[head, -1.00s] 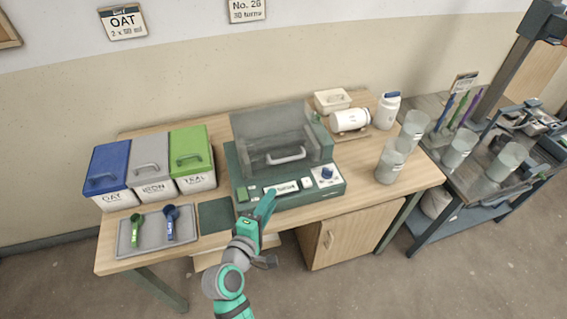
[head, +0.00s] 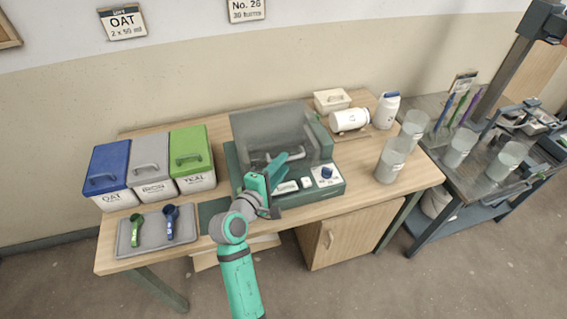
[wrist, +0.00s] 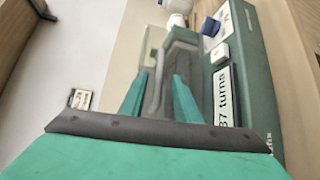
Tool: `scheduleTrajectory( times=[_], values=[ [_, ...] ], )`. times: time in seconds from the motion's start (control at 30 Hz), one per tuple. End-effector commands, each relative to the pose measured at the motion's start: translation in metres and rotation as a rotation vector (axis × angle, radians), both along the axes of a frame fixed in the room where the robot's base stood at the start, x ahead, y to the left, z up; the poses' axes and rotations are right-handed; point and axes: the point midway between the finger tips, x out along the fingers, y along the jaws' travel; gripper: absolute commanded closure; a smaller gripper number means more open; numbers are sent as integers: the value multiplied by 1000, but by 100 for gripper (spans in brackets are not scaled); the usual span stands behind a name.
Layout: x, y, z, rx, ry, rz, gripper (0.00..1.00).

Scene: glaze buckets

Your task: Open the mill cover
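The cover's pale handle is partly hidden behind my gripper in the head view. My gripper (head: 292,160) is at the cover's front, by the handle. In the wrist view my gripper (wrist: 162,80) is open, its two teal fingers apart. The grey handle (wrist: 154,92) shows between them; I cannot tell whether either finger touches it. The mill's display (wrist: 226,97) reads "37 turns", beside a white button and a blue knob (wrist: 211,27).
Blue, grey and green lidded bins (head: 191,160) stand at the left, behind a tray (head: 127,242) with two scoops. A second bench (head: 455,178) is at the far right.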

Motion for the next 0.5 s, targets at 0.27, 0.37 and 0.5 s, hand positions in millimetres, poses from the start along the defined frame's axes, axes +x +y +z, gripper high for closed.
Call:
scheduleTrajectory(
  times=[0.27,0.37,0.5],
  values=[
    [15,-7,-2,0,0,1,71],
    [15,-7,-2,0,0,2,71],
    [15,-7,-2,0,0,2,71]
  ],
)
